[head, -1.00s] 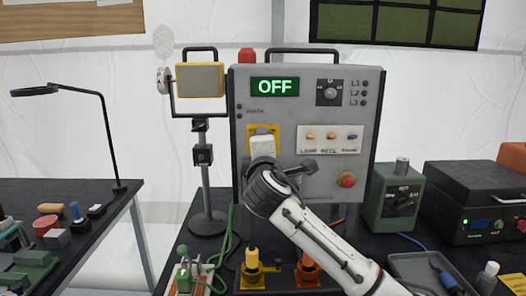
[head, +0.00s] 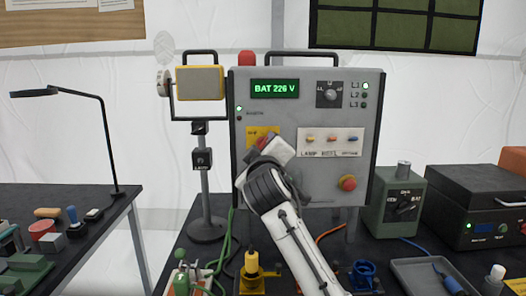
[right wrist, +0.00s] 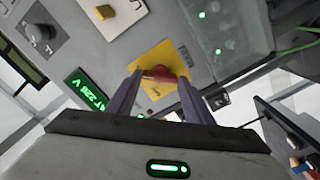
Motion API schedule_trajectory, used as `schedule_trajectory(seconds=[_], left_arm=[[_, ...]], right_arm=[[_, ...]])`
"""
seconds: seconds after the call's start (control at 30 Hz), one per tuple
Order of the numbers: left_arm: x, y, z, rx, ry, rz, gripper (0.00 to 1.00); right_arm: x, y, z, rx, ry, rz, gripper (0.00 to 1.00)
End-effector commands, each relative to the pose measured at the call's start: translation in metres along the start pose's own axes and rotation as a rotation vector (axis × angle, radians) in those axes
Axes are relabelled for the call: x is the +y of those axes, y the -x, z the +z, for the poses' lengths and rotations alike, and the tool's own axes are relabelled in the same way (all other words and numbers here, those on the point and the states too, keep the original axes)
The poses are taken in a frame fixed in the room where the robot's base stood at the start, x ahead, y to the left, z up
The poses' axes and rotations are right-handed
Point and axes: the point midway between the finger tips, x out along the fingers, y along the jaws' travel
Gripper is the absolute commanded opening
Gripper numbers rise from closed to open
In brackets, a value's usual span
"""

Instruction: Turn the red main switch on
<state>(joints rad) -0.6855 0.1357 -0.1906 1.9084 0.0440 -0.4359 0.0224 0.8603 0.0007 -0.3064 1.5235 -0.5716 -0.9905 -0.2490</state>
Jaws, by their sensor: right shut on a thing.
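The red main switch (right wrist: 158,74) sits on a yellow plate (right wrist: 166,58) on the front of the grey panel (head: 218,84). In the right wrist view my right gripper (right wrist: 160,84) has one finger on each side of the red handle and is shut on it. In the head view my white right arm and gripper (head: 268,148) cover most of the switch; only a bit of red (head: 262,142) shows. The panel display (head: 275,89) reads "BAT 226 V" in green. A green light (head: 239,109) is lit on the left, and the L1 light (head: 364,86) is lit. My left gripper is out of view.
A rotary selector (head: 329,93), a row of small toggles (head: 331,140) and a red emergency button (head: 347,183) are on the same panel. A lamp (head: 200,81) on a stand is left of it. A green box (head: 394,200) stands to the right.

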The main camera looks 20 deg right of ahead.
Motion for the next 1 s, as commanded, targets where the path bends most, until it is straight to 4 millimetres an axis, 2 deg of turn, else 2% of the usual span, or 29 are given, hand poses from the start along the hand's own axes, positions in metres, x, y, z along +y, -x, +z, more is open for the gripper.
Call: schedule_trajectory(seconds=[0.27,0.7,0.73,0.83,1.0], left_arm=[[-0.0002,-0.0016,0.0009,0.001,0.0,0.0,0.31],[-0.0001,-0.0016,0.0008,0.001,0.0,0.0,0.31],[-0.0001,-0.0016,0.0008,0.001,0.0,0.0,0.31],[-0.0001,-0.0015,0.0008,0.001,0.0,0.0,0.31],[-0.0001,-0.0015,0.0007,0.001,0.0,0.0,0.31]], right_arm=[[-0.0016,0.0002,0.0005,-0.001,-0.071,-0.003,0.24],[-0.0014,0.0002,0.0003,-0.001,-0.081,-0.003,0.24],[-0.0014,0.0002,0.0003,-0.001,-0.081,-0.003,0.48],[-0.0012,0.0001,0.0002,-0.001,-0.08,-0.003,0.65],[-0.0007,0.0001,0.0,0.0,-0.079,-0.002,0.66]])
